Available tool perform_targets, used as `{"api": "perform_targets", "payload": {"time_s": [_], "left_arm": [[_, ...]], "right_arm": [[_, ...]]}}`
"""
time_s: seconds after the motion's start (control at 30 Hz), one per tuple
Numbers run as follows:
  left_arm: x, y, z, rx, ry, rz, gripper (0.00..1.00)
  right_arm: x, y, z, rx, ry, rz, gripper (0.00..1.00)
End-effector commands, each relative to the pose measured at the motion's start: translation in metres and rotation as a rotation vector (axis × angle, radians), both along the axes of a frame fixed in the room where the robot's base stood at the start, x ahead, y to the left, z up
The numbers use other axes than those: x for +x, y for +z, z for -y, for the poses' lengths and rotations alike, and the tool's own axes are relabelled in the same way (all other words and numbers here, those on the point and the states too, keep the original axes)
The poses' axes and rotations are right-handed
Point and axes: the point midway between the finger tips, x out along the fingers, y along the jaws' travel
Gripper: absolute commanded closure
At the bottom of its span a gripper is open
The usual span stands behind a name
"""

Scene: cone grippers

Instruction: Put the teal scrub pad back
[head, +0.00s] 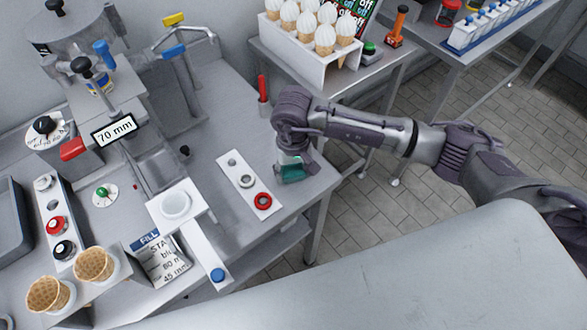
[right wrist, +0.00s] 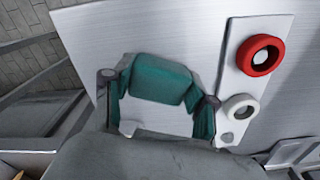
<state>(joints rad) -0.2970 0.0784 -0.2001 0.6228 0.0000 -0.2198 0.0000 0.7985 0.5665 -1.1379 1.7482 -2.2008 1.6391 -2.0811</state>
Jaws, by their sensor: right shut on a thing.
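The teal scrub pad (head: 291,173) is at my right gripper (head: 291,160), near the right front corner of the metal table. In the right wrist view the pad (right wrist: 160,80) shows as a teal block with more teal along both fingers, around a pale middle. My right gripper (right wrist: 158,92) is shut on it there, pointing down at the bare tabletop. Whether the pad touches the table is hard to tell. The hand hides part of the pad in the head view. My left gripper is not in view.
Left of the pad lies a pale strip (head: 233,165) with a white ring and a red ring (head: 263,201). A red upright stick (head: 263,90) stands behind. A white rack of cones (head: 310,55) is on the table beyond. Bare metal tabletop surrounds the pad.

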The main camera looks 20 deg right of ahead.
Motion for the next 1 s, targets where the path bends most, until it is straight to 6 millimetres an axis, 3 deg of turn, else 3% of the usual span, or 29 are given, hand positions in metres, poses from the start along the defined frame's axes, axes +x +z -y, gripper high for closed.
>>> {"api": "perform_targets", "payload": {"time_s": [0.1, 0.13, 0.27, 0.67, 0.73, 1.0], "left_arm": [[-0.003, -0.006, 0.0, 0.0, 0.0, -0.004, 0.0], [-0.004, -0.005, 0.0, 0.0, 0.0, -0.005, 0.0], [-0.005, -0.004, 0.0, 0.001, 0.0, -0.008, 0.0], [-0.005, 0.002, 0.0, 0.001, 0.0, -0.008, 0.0], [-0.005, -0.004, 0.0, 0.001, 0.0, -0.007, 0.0], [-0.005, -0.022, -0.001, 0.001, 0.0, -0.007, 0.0]], "right_arm": [[0.0, -0.004, 0.0, 0.0, 0.0, 0.0, 0.75], [0.0, -0.003, 0.0, 0.0, 0.0, 0.0, 0.4], [0.0, -0.002, 0.0, 0.0, 0.0, -0.001, 0.18], [0.0, 0.003, 0.0, 0.0, -0.001, -0.001, 0.18], [0.001, 0.007, 0.0, 0.001, 0.0, 0.003, 0.18], [0.002, 0.062, 0.0, 0.001, 0.0, 0.007, 0.18]]}}
